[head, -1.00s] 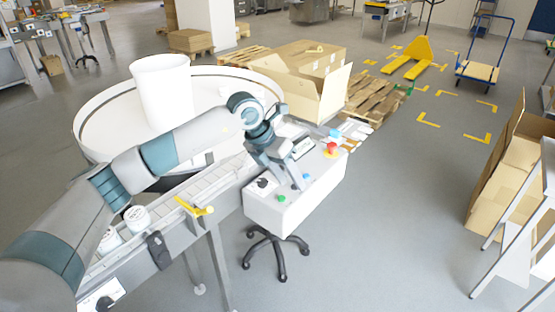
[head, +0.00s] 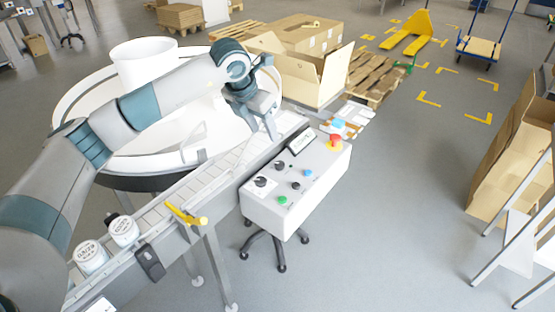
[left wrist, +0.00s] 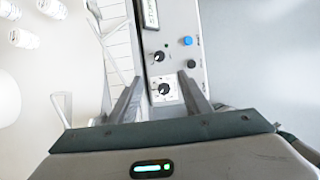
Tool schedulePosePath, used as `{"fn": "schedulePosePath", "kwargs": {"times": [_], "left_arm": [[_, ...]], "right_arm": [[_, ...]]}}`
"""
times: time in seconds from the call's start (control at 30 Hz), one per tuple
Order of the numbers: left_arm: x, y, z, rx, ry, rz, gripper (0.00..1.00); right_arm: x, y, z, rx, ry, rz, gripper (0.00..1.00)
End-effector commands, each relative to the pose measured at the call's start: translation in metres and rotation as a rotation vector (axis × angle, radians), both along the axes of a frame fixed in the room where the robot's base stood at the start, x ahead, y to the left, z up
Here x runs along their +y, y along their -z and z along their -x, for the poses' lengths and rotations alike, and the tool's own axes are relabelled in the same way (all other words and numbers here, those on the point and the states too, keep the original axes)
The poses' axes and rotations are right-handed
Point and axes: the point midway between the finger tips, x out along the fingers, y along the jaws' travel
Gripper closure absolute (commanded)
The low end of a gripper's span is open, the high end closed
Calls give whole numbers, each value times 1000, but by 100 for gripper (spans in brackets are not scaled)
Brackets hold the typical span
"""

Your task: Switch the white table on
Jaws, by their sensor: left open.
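The round white table (head: 75,105) stands at the left of the head view, behind a conveyor and partly hidden by my left arm. A white control box (head: 262,203) stands in front of it. The box carries a black knob on a white plate (head: 261,181), another black knob (head: 280,166), a blue button (head: 308,172), a green button (head: 283,199) and a red emergency stop (head: 335,141). My left gripper (head: 268,132) is open and empty, above the conveyor beside the box. In the left wrist view the plated knob (left wrist: 165,89) shows between its fingers (left wrist: 160,97). My right gripper is out of view.
The conveyor (head: 180,190) carries white jars (head: 124,231) at its lower left and has a yellow lever (head: 185,215). A white cylinder (head: 145,62) stands on the round table. An open carton (head: 310,80) is behind the box.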

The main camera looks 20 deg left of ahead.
Motion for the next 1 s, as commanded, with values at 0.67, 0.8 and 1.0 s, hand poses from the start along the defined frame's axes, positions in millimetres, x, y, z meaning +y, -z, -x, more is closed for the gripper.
{"fn": "schedulePosePath", "kwargs": {"times": [0.67, 0.8, 1.0], "left_arm": [[-11, 67, -27, 5, -1, 1, 55], [-14, 91, -36, 5, -1, 2, 55], [-18, 124, -49, 5, -1, 1, 55]], "right_arm": [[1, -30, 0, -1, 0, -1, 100], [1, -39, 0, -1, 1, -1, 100], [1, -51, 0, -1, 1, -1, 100]]}}
